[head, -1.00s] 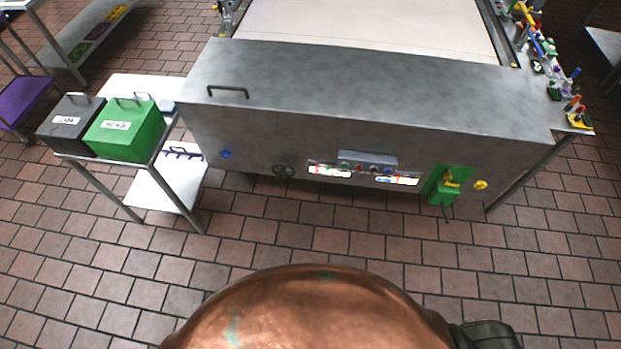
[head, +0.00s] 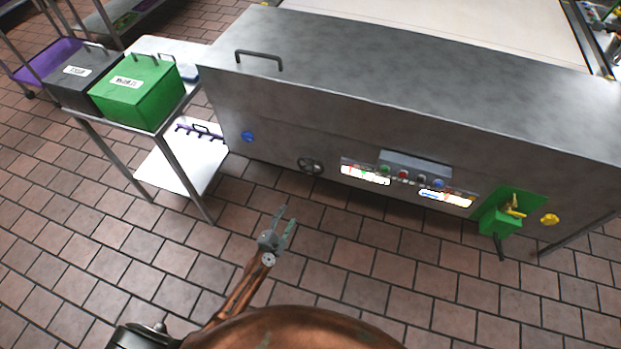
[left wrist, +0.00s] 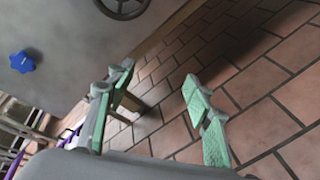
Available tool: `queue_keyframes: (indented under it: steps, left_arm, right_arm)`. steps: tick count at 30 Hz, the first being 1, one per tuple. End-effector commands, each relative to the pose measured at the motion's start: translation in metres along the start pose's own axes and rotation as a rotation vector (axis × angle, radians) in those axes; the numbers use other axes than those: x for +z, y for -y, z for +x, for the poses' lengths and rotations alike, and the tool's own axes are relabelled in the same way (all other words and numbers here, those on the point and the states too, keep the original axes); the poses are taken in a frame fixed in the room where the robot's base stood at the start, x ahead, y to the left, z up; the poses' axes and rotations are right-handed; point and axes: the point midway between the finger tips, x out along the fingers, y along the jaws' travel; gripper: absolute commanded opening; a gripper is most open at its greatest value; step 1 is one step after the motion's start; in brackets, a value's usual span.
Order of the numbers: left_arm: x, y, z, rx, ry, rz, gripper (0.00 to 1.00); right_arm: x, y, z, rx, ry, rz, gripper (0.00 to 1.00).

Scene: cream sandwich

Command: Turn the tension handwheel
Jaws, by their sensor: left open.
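The dark handwheel (head: 311,166) is a spoked wheel on the lower front panel of the grey metal machine (head: 400,130). It also shows in the left wrist view (left wrist: 122,8), cut off by the top edge. My left gripper (head: 284,218) is open and empty, with green-padded fingers. It is in front of the machine, below and to the left of the handwheel in the head view, and apart from it. In the left wrist view the open fingers (left wrist: 155,85) have the tiled floor behind and between them. My right gripper is not in view.
A blue star knob (head: 247,136) is left of the handwheel; a control panel (head: 408,180) is right of it. Further right are a green bracket (head: 508,212) and a yellow knob (head: 549,219). A cart with a green box (head: 138,92) and a dark box (head: 84,76) stands left.

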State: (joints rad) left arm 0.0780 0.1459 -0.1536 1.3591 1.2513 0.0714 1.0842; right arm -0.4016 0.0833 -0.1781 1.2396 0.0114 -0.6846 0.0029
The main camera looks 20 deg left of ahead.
Motion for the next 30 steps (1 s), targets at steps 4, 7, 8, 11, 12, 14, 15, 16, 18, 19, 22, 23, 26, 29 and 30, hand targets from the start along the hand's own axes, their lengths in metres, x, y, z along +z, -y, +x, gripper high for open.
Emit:
queue_keyframes:
  steps: [4, 7, 8, 11, 12, 14, 15, 16, 18, 19, 22, 23, 26, 29, 30]
  left_arm:
    - [0.037, -0.032, 0.046, 0.122, 0.094, -0.404, 0.47]
    - [0.058, -0.052, 0.059, 0.162, 0.148, -0.596, 0.47]
    - [0.063, -0.056, 0.061, 0.169, 0.16, -0.638, 0.47]
    - [0.075, -0.068, 0.067, 0.183, 0.19, -0.734, 0.47]
    - [0.078, -0.071, 0.069, 0.186, 0.197, -0.754, 0.47]
    - [0.081, -0.075, 0.073, 0.189, 0.202, -0.769, 0.47]
    - [0.082, -0.077, 0.077, 0.189, 0.204, -0.772, 0.47]
    - [0.083, -0.078, 0.08, 0.189, 0.204, -0.773, 0.47]
    - [0.085, -0.081, 0.09, 0.189, 0.204, -0.771, 0.47]
    - [0.085, -0.082, 0.095, 0.189, 0.204, -0.77, 0.47]
    - [0.086, -0.085, 0.111, 0.187, 0.203, -0.769, 0.47]
    - [0.086, -0.086, 0.116, 0.188, 0.203, -0.769, 0.47]
    - [0.088, -0.088, 0.128, 0.187, 0.202, -0.768, 0.47]
    - [0.088, -0.09, 0.137, 0.187, 0.201, -0.768, 0.47]
    - [0.089, -0.091, 0.139, 0.187, 0.201, -0.768, 0.47]
  right_arm:
    - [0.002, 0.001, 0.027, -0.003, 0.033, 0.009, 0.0]
    - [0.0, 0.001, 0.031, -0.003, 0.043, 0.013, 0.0]
    - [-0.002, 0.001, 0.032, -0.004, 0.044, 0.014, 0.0]
    - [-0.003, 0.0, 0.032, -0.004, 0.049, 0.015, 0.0]
    - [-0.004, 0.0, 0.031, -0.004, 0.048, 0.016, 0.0]
    - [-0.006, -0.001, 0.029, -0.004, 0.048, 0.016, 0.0]
    - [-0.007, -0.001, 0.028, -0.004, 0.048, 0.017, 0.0]
    - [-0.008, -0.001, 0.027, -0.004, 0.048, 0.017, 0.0]
    - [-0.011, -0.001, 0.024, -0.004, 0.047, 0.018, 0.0]
    - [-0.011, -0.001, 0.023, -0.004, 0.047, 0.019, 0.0]
    - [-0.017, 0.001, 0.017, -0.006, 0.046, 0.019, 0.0]
    - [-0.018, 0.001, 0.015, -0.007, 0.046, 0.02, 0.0]
    - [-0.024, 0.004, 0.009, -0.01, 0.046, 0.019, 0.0]
    - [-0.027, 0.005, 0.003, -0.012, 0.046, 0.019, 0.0]
    - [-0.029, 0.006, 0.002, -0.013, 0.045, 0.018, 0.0]
